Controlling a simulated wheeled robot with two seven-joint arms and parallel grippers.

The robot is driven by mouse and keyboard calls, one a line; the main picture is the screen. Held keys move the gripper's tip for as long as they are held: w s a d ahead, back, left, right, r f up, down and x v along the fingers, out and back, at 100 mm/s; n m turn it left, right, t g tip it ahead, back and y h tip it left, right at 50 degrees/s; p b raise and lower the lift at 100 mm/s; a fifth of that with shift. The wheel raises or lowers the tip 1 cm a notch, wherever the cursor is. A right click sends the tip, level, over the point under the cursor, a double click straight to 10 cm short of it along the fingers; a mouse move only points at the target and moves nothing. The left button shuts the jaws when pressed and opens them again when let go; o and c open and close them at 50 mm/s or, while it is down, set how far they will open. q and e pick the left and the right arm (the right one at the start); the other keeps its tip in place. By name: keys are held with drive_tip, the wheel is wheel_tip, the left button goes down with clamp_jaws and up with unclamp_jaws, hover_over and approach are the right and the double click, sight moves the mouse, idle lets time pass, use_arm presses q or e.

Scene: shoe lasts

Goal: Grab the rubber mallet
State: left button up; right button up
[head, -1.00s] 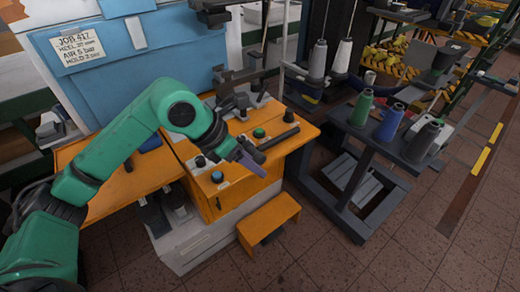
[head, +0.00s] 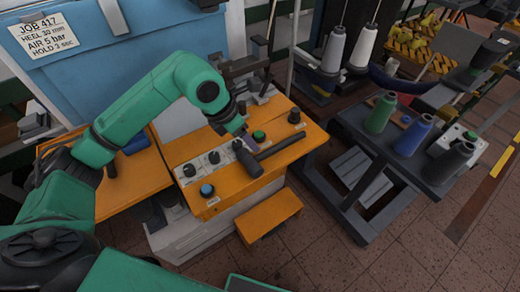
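The rubber mallet (head: 281,148) lies on the orange bench top (head: 174,155), its dark handle pointing to the back right and its dark head at the near left end. My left gripper (head: 248,143) comes down from the left just behind the mallet's head. A purplish finger shows close to where head and handle meet. I cannot tell whether it touches the mallet or how wide the fingers are. The mallet does not look lifted. My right gripper is not in view.
Black knobs (head: 214,157), a blue button (head: 207,190) and a green button (head: 258,136) stand on the bench. A dark machine part rises behind. A cart (head: 345,128) with thread cones (head: 381,112) stands at right. An orange step (head: 270,214) sits in front.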

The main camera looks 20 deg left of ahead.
sight(261, 154)
use_arm(q)
drive_tip(key=x, duration=0.1)
drive_tip(key=p+x, duration=0.1)
drive_tip(key=x, duration=0.1)
drive_tip(key=shift+s+d+f, duration=0.25)
drive_tip(key=shift+s, duration=0.05)
drive_tip(key=p+x, duration=0.1)
drive_tip(key=x, duration=0.2)
drive_tip(key=p+x, duration=0.1)
drive_tip(key=x, duration=0.2)
drive_tip(key=shift+w+d+f, duration=0.1)
drive_tip(key=shift+w+f, duration=0.25)
drive_tip(key=shift+f, duration=0.15)
drive_tip(key=c, duration=0.3)
clamp_jaws()
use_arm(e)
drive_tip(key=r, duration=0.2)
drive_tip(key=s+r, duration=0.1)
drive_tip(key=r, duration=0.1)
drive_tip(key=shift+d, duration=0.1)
use_arm(q)
drive_tip(key=shift+w, duration=0.1)
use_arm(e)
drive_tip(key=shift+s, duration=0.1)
